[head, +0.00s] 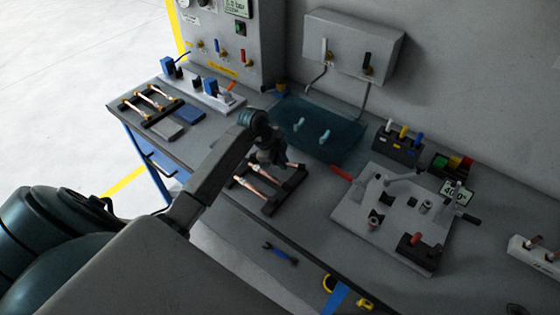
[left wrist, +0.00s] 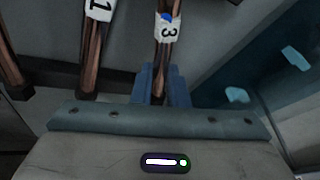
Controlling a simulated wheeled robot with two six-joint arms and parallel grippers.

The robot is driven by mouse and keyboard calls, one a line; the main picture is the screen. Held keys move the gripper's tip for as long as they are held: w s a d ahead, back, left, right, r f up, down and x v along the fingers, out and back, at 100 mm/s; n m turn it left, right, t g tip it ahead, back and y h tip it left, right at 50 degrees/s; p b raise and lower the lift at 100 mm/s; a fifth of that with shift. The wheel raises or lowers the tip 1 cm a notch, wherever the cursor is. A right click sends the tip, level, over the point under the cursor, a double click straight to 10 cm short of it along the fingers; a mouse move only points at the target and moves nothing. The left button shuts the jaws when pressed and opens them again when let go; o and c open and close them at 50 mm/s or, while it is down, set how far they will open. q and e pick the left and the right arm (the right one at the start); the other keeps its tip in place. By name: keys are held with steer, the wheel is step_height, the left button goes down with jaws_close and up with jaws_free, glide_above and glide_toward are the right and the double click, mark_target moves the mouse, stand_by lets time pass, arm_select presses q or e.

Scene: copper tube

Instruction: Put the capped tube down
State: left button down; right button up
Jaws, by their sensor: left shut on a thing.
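My left gripper (head: 282,162) reaches over the near black rack (head: 268,207), which holds copper tubes (head: 262,172). In the left wrist view its blue fingers (left wrist: 161,80) are shut on a copper tube (left wrist: 161,55) with a white tag marked 3 and a bit of blue at the tag. Another copper tube (left wrist: 90,60) with a tag marked 1 lies to its left, and part of a third shows at the left edge. The far ends of the tubes are out of that view. I cannot tell whether the held tube touches the rack. My right gripper is not in view.
A dark teal mat (head: 318,130) with two light blue pieces lies just behind the rack. A grey fixture plate (head: 390,215) stands to the right. Another rack of tubes (head: 150,103) is at the far left. The bench's front edge is close.

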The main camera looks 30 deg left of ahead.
arm_select(q)
steer(key=shift+r+b, duration=0.35)
steer(key=shift+r, duration=0.05)
steer(key=r+b, duration=0.2)
steer(key=r, duration=0.1)
steer(key=shift+s+d, duration=0.1)
steer(key=shift+s, duration=0.2)
steer(key=s+d+b, duration=0.1)
steer(key=s+d, duration=0.1)
steer(key=s, duration=0.2)
steer(key=s+d+b, duration=0.2)
steer(key=s+d, duration=0.1)
steer(key=s, duration=0.1)
steer(key=s+d+r+b, duration=0.1)
steer(key=s+d+b, duration=0.1)
steer(key=s, duration=0.2)
steer(key=shift+s+d, duration=0.3)
steer(key=shift+s, duration=0.1)
steer(key=shift+s+d+f+b, duration=0.1)
steer(key=shift+s+f+b, duration=0.15)
steer(key=shift+f+b, duration=0.45)
steer(key=shift+r, duration=0.35)
